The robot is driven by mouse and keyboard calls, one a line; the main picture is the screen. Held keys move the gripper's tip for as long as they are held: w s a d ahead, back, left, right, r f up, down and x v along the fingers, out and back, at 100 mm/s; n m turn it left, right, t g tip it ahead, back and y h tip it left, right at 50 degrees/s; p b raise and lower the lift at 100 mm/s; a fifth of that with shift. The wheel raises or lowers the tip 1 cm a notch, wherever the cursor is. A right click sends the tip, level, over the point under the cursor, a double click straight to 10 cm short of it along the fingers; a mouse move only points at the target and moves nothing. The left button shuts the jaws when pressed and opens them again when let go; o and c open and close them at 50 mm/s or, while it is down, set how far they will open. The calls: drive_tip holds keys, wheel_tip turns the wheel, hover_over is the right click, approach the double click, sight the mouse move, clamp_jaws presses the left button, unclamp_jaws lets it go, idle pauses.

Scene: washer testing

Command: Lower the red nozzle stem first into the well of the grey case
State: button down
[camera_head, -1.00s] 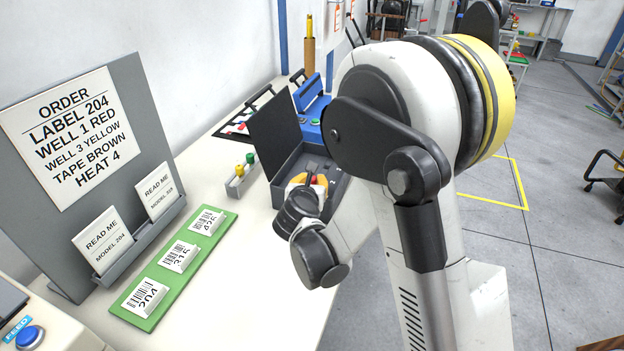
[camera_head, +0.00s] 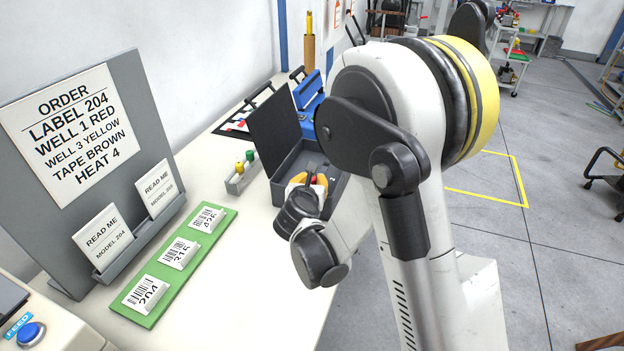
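The grey case (camera_head: 284,174) stands on the bench with its dark lid (camera_head: 273,119) raised. My gripper (camera_head: 309,185) is at the open case, its yellow-orange fingertips over or inside it; the depth is hard to judge. A small patch of red, apparently the red nozzle (camera_head: 309,184), shows between the fingertips. Its stem and the case's well are hidden by my gripper and wrist, so I cannot tell whether the stem is in the well. The finger gap is too small and covered to read.
A small grey rack (camera_head: 236,184) with a yellow and a green nozzle stands left of the case. A blue machine (camera_head: 311,100) is behind it. A green board (camera_head: 168,275) with labels and an order sign (camera_head: 68,135) are at left.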

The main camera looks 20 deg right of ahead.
drive_tip(key=shift+s+f+b, duration=0.15)
drive_tip(key=shift+s+f, duration=0.15)
drive_tip(key=shift+f, duration=0.35)
drive_tip(key=shift+s+f+b, duration=0.15)
drive_tip(key=shift+s+f, duration=0.1)
drive_tip(key=shift+f, duration=0.35)
idle(0.7)
drive_tip(key=c, duration=1.2)
unclamp_jaws()
drive_tip(key=shift+d, duration=0.1)
drive_tip(key=shift+s, duration=0.1)
drive_tip(key=shift+v, duration=0.85)
drive_tip(key=r+v, duration=0.1)
drive_tip(key=v, duration=0.9)
drive_tip(key=shift+r, duration=0.5)
drive_tip(key=shift+r, duration=0.1)
drive_tip(key=shift+w+d+p, duration=0.1)
drive_tip(key=shift+w+p, duration=0.15)
drive_tip(key=shift+p, duration=0.05)
